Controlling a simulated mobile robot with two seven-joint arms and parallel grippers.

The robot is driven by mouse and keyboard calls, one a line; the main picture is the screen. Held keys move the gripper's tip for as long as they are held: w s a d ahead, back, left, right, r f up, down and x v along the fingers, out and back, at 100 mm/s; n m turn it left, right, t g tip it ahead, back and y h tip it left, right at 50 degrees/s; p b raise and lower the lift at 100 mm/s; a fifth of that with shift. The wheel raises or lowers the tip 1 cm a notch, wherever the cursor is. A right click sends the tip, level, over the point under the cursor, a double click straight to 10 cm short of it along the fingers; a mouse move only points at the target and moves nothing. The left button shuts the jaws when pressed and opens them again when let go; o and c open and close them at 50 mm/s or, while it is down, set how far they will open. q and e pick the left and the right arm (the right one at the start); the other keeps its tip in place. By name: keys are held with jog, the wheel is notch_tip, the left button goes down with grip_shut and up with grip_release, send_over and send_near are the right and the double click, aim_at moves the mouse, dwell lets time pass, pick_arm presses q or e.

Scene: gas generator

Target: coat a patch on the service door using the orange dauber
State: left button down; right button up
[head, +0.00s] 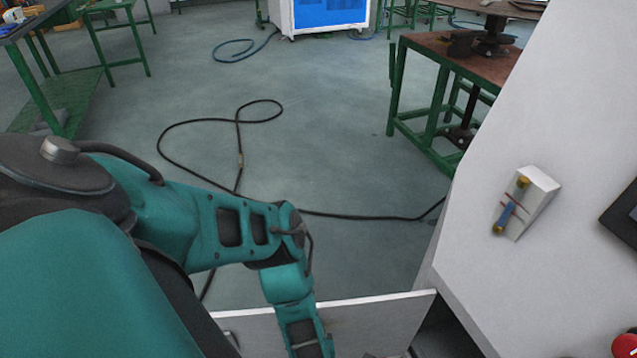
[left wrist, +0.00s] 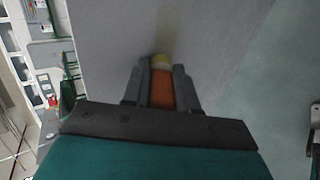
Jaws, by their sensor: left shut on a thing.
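My left gripper (left wrist: 161,78) is shut on the orange dauber (left wrist: 162,92) in the left wrist view. Its yellow tip (left wrist: 160,61) points at a broad grey panel (left wrist: 110,45), which looks like the service door. A faint yellowish streak shows on the panel just beyond the tip. I cannot tell whether the tip touches the panel. In the head view the door (head: 375,318) stands open at the bottom, and my left arm reaches down over it. The left gripper and dauber are out of the head view. My right gripper is in neither view.
The white generator housing (head: 545,110) fills the right of the head view. On it, a white holder (head: 541,186) carries a blue dauber (head: 505,217) with a yellow tip. A black cable (head: 350,215) lies on the floor. Green-legged tables (head: 470,62) stand further back.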

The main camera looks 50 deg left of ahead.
pick_arm(q)
jog(key=shift+s+d+f+m+b, duration=0.45)
jog(key=shift+s+d+f+m, duration=0.15)
jog(key=shift+d+m, duration=0.1)
jog(key=w+d+b, duration=0.1)
jog(key=w+d, duration=0.2)
jog(key=w, duration=0.3)
jog(key=shift+d+r+b, duration=0.2)
jog(key=shift+d+b, duration=0.1)
jog(key=shift+d, duration=0.1)
dwell(0.4)
